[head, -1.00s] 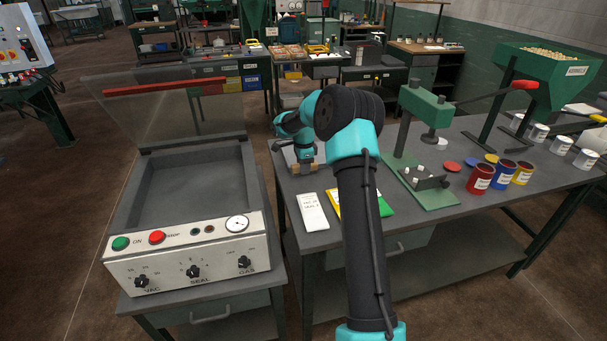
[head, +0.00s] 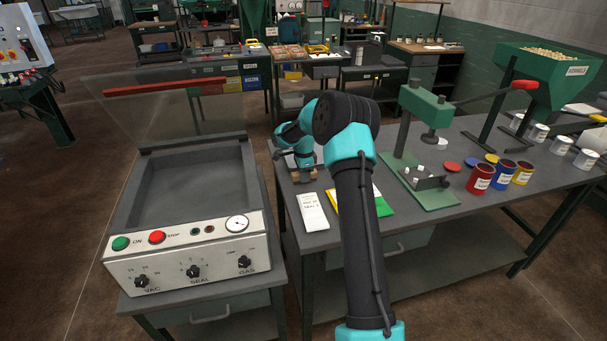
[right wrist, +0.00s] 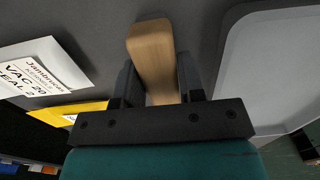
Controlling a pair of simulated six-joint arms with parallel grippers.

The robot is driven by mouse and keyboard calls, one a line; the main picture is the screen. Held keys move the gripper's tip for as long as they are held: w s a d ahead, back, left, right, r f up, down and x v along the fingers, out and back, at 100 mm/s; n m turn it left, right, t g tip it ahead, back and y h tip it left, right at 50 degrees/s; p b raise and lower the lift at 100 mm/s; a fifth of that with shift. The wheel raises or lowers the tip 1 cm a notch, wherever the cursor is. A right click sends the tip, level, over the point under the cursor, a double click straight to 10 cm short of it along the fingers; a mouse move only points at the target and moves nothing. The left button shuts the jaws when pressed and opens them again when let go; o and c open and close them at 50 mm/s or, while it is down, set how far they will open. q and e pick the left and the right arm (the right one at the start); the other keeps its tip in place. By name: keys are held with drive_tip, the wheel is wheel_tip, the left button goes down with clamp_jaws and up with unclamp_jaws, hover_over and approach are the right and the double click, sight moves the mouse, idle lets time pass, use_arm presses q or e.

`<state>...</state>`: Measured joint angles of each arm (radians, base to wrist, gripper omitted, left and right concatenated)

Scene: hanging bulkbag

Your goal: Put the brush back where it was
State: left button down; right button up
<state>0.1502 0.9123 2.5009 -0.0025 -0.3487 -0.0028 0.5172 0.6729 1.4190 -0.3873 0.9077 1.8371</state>
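The brush shows as a pale wooden piece (right wrist: 153,48) in the right wrist view, lying between the two dark fingers of my right gripper (right wrist: 157,82). The fingers are close against its sides, so the gripper looks shut on it. Its bristles cannot be made out. In the head view my right gripper (head: 304,171) is at the left end of the workbench (head: 400,228), low over the top, with bits of the wood showing beside it. Whether the brush touches the bench cannot be told. My left gripper is not in view.
A grey tray (right wrist: 232,62) lies right of the brush in the right wrist view. A white label card (head: 312,211) and a yellow-green packet (head: 382,205) lie nearer the front. A green press (head: 424,183) and paint cans (head: 503,175) stand right. The vacuum sealer (head: 190,250) is left.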

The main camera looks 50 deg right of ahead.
drive_tip(key=o, duration=0.4)
wheel_tip(320, 180, up, 12)
drive_tip(key=shift+r, duration=0.15)
idle(0.5)
idle(0.4)
